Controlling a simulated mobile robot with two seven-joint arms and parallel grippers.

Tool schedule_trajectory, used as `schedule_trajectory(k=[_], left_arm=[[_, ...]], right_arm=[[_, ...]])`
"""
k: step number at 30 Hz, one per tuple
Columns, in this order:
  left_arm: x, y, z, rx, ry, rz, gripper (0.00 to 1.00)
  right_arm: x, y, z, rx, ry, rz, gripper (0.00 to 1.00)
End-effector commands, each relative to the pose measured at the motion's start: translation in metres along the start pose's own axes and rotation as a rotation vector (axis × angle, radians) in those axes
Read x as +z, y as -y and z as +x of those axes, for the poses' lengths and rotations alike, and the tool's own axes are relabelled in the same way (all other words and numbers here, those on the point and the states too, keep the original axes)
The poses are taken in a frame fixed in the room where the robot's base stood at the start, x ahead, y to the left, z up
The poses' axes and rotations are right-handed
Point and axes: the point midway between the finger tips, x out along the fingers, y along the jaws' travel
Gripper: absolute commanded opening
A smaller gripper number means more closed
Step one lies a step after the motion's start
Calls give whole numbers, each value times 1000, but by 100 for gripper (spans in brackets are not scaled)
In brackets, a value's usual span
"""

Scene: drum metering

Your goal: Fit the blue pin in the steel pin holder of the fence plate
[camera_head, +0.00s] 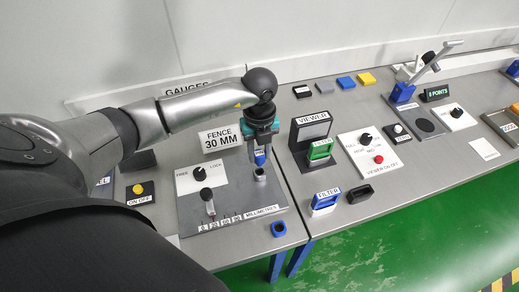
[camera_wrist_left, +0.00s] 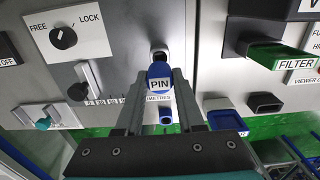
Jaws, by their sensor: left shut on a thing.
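My left gripper (camera_head: 262,146) reaches over the fence plate (camera_head: 232,207) and is shut on the blue pin (camera_head: 260,158). The pin hangs roughly upright below the jaws. In the left wrist view the pin (camera_wrist_left: 158,72), with its white PIN label, sits between the fingertips (camera_wrist_left: 160,88). The steel pin holder (camera_head: 260,175) stands on the plate just under the pin in the head view. In the left wrist view the holder (camera_wrist_left: 159,49) shows its dark opening just beyond the pin. The pin's lower tip is hard to make out. My right gripper is not in view.
On the plate are a FREE/LOCK knob (camera_head: 199,174), a small lever (camera_head: 209,206) and a millimetre scale (camera_head: 240,219). A FENCE 30 MM sign (camera_head: 220,138) stands behind. A blue socket (camera_head: 279,229) lies at the front edge. The viewer (camera_head: 312,132) stands to the right.

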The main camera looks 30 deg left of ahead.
Motion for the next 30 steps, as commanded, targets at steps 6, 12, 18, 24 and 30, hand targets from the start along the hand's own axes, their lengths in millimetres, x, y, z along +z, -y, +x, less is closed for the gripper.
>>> schedule_trajectory(k=[6,12,18,24,30], left_arm=[[0,0,20,0,0,0,0],[0,0,22,0,0,0,0],[0,0,22,0,0,0,0],[0,0,22,0,0,0,0],[0,0,21,-1,0,-1,0]], right_arm=[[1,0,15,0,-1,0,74],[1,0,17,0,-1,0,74],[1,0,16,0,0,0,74],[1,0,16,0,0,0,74],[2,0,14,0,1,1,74]])
